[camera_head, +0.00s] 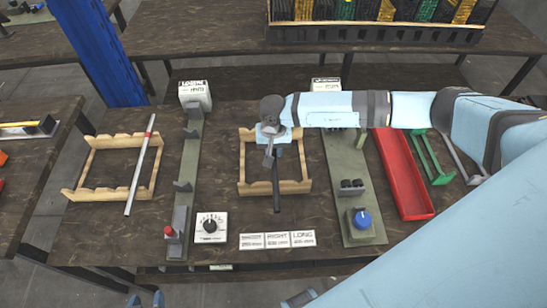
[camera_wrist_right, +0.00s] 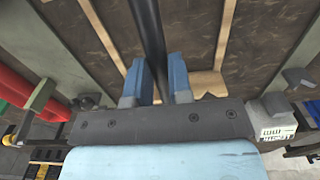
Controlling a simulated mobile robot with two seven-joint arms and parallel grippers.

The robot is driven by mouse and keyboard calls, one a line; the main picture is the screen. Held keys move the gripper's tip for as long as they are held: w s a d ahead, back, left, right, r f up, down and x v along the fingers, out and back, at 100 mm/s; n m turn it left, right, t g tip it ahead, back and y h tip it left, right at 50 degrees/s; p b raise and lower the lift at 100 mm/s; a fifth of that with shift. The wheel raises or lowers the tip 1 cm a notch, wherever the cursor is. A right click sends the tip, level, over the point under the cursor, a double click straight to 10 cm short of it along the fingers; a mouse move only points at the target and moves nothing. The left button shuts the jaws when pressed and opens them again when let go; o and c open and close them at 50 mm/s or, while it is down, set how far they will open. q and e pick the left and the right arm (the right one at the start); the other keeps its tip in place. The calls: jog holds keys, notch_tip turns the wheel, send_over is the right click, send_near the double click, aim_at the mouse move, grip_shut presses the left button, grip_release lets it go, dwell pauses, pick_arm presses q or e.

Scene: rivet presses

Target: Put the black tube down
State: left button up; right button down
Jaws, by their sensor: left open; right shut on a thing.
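The black tube (camera_head: 277,195) lies lengthwise over the middle wooden rack (camera_head: 243,165). Its near end sticks out past the rack's front rail. I cannot tell whether it touches the rack. My right gripper (camera_head: 272,153) is shut on the black tube above the rack's back part. In the right wrist view the tube (camera_wrist_right: 149,35) runs between the two blue fingers of that gripper (camera_wrist_right: 158,83). The arm hides the tube's far end in the head view. My left gripper (camera_head: 146,299) shows only its two fingertips, apart and empty, at the bottom edge.
A silver tube (camera_head: 142,165) with a red band lies across the left wooden rack (camera_head: 82,170). Presses with a red button (camera_head: 169,231) and a blue knob (camera_head: 362,218) flank the middle rack. A red tray (camera_head: 402,175) is at right. Label cards (camera_head: 277,240) lie in front.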

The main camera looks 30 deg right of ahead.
notch_tip(320, 180, down, 6)
jog(key=shift+r+p, duration=0.25)
jog(key=shift+p, duration=0.05)
jog(key=shift+f, duration=0.1)
jog(key=shift+f, duration=0.1)
jog(key=c, duration=1)
grip_release()
jog(key=shift+c, duration=0.2)
